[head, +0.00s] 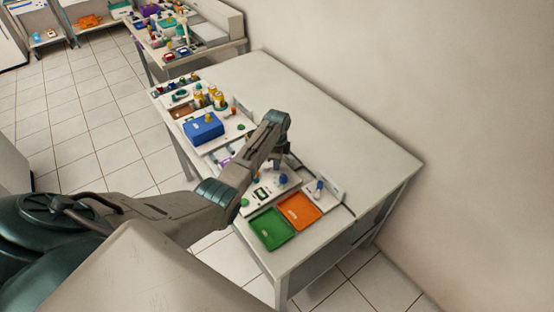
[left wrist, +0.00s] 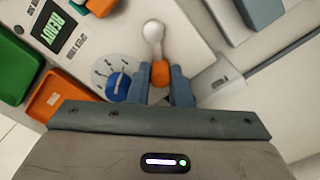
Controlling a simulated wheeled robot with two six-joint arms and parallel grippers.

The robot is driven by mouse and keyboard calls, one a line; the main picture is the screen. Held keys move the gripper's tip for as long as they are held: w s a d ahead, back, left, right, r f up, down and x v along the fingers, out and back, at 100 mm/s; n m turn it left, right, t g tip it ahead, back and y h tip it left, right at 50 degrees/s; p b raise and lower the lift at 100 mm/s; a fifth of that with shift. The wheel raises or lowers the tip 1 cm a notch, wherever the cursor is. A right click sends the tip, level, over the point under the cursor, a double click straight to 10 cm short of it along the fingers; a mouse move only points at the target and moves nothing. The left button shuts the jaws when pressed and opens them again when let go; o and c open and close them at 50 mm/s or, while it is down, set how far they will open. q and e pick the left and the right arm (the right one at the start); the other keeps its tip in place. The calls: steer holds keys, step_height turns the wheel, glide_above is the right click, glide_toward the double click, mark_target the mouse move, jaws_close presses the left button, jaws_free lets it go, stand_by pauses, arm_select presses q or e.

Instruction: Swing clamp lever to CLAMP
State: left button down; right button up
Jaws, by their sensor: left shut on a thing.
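The lever (left wrist: 152,40) shows in the left wrist view as a pale rod with a rounded end and an orange grip (left wrist: 160,73). My left gripper (left wrist: 160,80) has its two fingers on either side of the orange grip and is shut on it. A blue knob (left wrist: 118,85) on a round marked dial sits just left of the fingers. In the head view my left gripper (head: 277,163) reaches down over the white panel near the front of the table, and the arm hides part of the panel. The lever's label is not readable. My right gripper is not in view.
A screen reading READY (left wrist: 48,33) is on the panel. A green tray (head: 271,229) and an orange tray (head: 299,211) lie at the table's front. A blue box (head: 203,128) and several bottles stand farther back. The table's wall side (head: 330,125) is clear.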

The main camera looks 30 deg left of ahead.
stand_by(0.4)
arm_select(q)
steer(key=c, duration=1.3)
jaws_free()
steer(key=shift+r, duration=0.1)
steer(key=shift+r+b, duration=1.4)
steer(key=shift+r, duration=4)
steer(key=shift+f, duration=0.1)
